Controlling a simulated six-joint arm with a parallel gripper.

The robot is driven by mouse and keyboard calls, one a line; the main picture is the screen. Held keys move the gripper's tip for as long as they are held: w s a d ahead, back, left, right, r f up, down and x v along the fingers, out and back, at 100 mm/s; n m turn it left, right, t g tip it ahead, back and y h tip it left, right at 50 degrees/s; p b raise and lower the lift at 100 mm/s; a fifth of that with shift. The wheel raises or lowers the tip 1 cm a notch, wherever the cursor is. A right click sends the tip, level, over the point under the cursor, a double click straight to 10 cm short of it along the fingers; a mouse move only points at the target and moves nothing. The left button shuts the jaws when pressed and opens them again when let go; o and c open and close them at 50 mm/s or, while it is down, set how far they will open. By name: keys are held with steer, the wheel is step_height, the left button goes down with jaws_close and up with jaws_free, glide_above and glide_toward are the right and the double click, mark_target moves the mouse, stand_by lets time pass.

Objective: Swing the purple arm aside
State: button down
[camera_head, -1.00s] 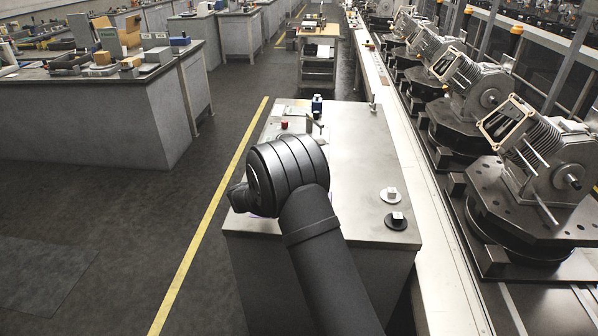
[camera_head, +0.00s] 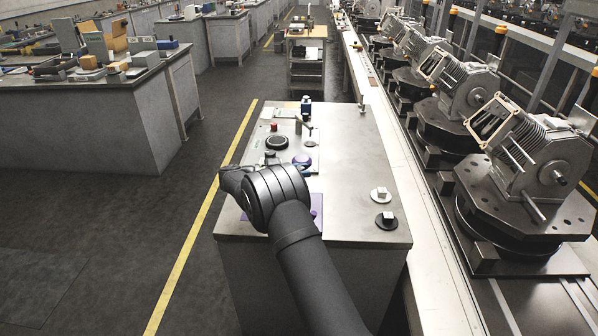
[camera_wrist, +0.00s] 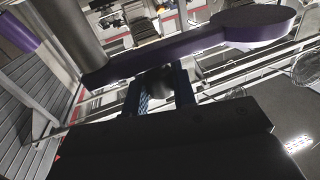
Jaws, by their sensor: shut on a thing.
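The purple arm (camera_wrist: 195,42) runs across the upper wrist view, from a grey post (camera_wrist: 72,32) at the left to a wide round end at the right. My gripper (camera_wrist: 161,90) is below its middle, with dark blue fingers shut around a dark rounded knob (camera_wrist: 159,80) by the arm. How the knob joins the arm is partly hidden. My fingers are mostly hidden there.
The grey bench (camera_head: 350,190) holds a black disc (camera_head: 277,143), a red button (camera_head: 273,126), a small blue-topped item (camera_head: 306,104) and two round bases with white blocks at the right. A conveyor with motor housings (camera_head: 540,155) runs along the right. Open floor lies left.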

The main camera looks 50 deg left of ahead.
steer(key=shift+r, duration=0.1)
steer(key=c, duration=1.2)
jaws_free()
steer(key=v, duration=1.2)
steer(key=shift+w+d, duration=0.1)
steer(key=x, duration=1.2)
steer(key=shift+s, duration=0.2)
